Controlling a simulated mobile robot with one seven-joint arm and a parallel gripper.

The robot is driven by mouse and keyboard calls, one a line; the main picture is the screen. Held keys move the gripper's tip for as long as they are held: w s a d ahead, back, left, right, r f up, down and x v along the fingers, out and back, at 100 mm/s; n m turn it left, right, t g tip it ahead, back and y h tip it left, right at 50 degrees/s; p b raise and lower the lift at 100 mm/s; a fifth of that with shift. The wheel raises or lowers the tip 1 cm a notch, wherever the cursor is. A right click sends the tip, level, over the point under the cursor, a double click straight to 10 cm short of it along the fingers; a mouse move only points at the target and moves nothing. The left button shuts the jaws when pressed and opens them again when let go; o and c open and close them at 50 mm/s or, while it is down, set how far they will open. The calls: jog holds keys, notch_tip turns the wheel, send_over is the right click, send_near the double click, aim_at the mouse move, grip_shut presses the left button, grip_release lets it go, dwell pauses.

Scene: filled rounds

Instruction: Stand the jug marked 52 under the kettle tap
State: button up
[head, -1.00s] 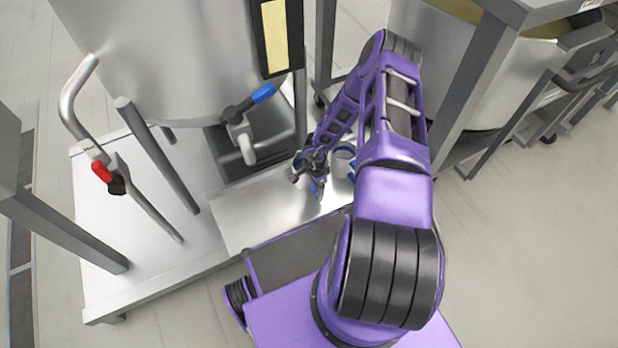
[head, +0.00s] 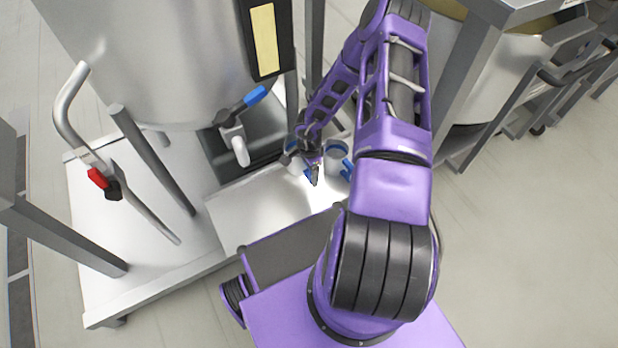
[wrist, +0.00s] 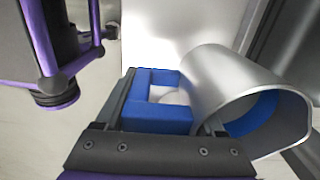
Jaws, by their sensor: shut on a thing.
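The kettle tap (head: 233,135) has a blue-tipped lever and a pale downward spout, at the kettle's front. My gripper (head: 313,168) is to the right of the tap, over the bright metal shelf. In the wrist view my gripper (wrist: 170,122) is shut on the blue handle (wrist: 160,118) of a steel jug (wrist: 235,85), whose open mouth with blue inside faces the lower right. In the head view this jug (head: 293,161) is mostly hidden by my gripper. A second jug (head: 338,152) with a blue handle stands just right of it. No number is readable on either.
The big steel kettle (head: 150,60) stands behind the shelf (head: 255,205). A dark recessed area (head: 215,160) lies below the tap. A grey post (head: 155,165) and a red-marked lever pipe (head: 85,150) are at the left. Another steel vessel (head: 490,100) stands at the right.

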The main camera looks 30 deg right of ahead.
aim_at(302, 161)
jog(key=shift+r+p, duration=1.95)
jog(key=shift+a+f, duration=0.1)
